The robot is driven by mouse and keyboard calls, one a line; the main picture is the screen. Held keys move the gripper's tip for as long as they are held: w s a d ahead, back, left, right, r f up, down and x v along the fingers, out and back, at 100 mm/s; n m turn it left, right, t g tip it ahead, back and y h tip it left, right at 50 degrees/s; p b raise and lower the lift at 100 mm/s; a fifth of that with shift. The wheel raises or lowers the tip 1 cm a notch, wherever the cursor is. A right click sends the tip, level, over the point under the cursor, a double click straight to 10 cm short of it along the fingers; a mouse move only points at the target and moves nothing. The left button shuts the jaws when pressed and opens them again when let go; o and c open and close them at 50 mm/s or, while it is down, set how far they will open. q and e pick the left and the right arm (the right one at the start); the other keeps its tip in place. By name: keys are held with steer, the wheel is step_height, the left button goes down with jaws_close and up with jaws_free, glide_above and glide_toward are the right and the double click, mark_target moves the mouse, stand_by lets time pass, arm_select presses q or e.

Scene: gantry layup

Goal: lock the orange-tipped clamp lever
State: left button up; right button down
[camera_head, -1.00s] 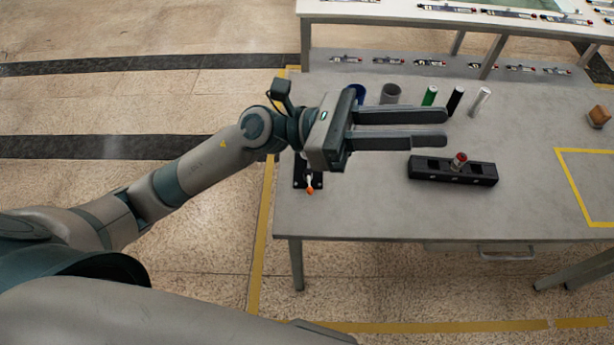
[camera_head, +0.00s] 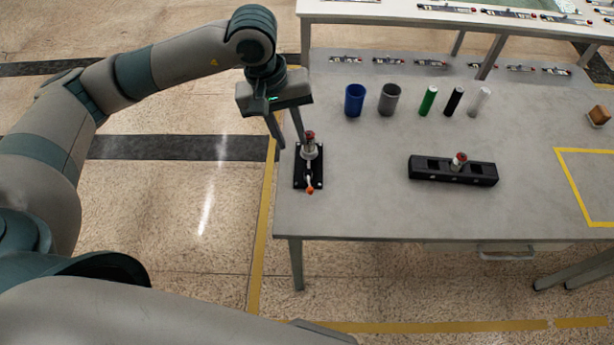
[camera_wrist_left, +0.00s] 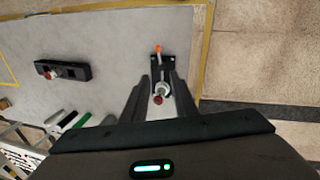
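The clamp sits on a black base plate (camera_head: 300,180) at the table's left edge. Its lever has an orange tip (camera_head: 310,190) lying low at the near end of the plate, and a red-topped part (camera_head: 310,136) stands at the far end. My left gripper (camera_head: 291,143) points down behind and left of the clamp, open, its fingers apart. In the left wrist view the orange tip (camera_wrist_left: 158,48) lies beyond the open fingertips (camera_wrist_left: 159,76), and the red-topped part (camera_wrist_left: 158,99) shows between the fingers. Contact cannot be told. My right gripper is not in view.
A black block (camera_head: 430,174) with a red-topped piece stands mid-table. Blue (camera_head: 354,101) and grey (camera_head: 389,99) cups and several cylinders stand behind it. A brown block (camera_head: 598,116) is at the right. The table between clamp and black block is clear.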

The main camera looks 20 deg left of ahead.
arm_select(q)
steer(key=shift+d+f, duration=0.1)
steer(key=p, duration=0.6)
glide_toward(309, 184)
steer(key=f, duration=0.4)
steer(key=d+f, duration=0.1)
steer(key=f, duration=0.1)
steer(key=shift+w, duration=0.35)
steer(key=shift+d+f, duration=0.15)
steer(key=shift+f, duration=0.4)
jaws_close()
